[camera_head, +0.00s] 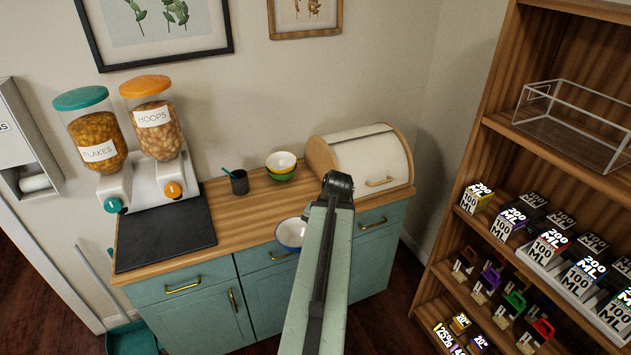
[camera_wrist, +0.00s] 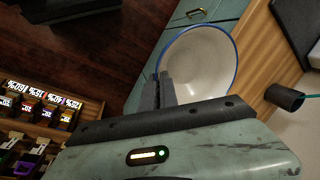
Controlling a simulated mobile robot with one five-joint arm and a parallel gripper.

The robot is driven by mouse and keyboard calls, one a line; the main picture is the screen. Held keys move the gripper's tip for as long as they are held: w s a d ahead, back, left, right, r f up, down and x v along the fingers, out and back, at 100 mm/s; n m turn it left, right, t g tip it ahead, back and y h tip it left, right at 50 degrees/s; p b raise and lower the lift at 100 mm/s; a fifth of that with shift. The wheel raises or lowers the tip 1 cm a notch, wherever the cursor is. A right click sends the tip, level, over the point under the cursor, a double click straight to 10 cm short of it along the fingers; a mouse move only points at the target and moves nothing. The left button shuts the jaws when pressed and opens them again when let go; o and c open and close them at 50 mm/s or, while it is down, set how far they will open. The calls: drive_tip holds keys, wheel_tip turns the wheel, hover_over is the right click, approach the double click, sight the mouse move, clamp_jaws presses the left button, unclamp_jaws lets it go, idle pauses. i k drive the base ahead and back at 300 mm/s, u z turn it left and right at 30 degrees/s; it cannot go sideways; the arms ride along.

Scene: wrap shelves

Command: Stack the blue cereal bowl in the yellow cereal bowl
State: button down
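The blue cereal bowl, white inside with a blue rim, shows in the head view (camera_head: 290,233) over the counter's front edge, partly behind my arm. It fills the upper middle of the wrist view (camera_wrist: 203,62). My gripper's dark fingers (camera_wrist: 159,92) are close together, one on each side of the bowl's near rim, and appear shut on it. In the head view my arm hides the fingers. The yellow cereal bowl (camera_head: 281,168), white inside, sits at the back of the counter, stacked on a green bowl (camera_head: 281,177).
A dark cup (camera_head: 239,182) with a teal utensil stands left of the stacked bowls. A bread box (camera_head: 367,160) stands right of them. Cereal dispensers (camera_head: 148,181) and a dark mat (camera_head: 165,233) are at left. A wooden shelf (camera_head: 470,130) stands at right. The wooden counter (camera_head: 245,215) is bare in front of the cup.

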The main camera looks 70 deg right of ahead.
sight(282, 166)
drive_tip(key=u, duration=0.1)
drive_tip(key=k, duration=0.7)
drive_tip(key=z, duration=0.9)
drive_tip(key=i, duration=1.7)
drive_tip(key=z, duration=0.05)
